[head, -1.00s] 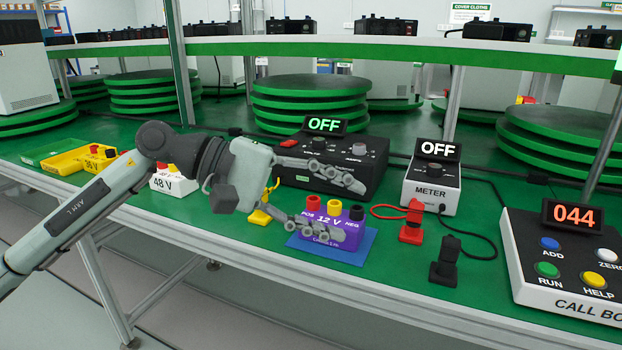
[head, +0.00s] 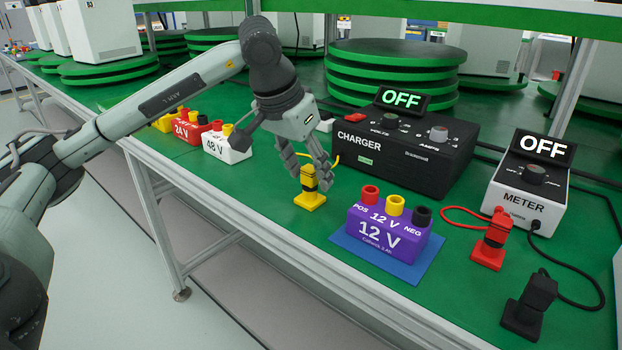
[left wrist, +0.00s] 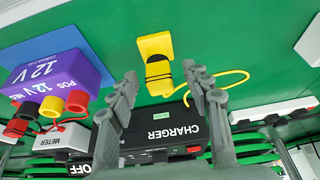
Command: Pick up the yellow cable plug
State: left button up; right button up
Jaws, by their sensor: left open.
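The yellow cable plug (head: 311,199) stands upright on the green table, left of the purple 12 V battery (head: 386,232). Black bands ring its upper part, and a yellow cable runs from it toward the charger (head: 401,150). My left gripper (head: 311,181) points down over the plug, with its open fingers beside the plug's upper part. In the left wrist view, the plug (left wrist: 156,66) shows between and just beyond the two spread fingertips (left wrist: 161,76). Whether either finger touches it I cannot tell. My right gripper is not in view.
The battery sits on a blue mat (head: 425,262). A red plug (head: 490,243) and a black plug (head: 529,306) stand by the meter (head: 525,190). White 48 V (head: 226,149) and red 24 V (head: 190,130) batteries stand to the left. The table's front edge is near.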

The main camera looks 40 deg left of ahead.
aim_at(310, 164)
pick_arm(q)
jog(key=shift+w+f, duration=0.25)
jog(key=shift+f, duration=0.35)
jog(key=c, duration=1.1)
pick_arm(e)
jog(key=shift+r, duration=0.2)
pick_arm(q)
jog(key=shift+r, duration=0.1)
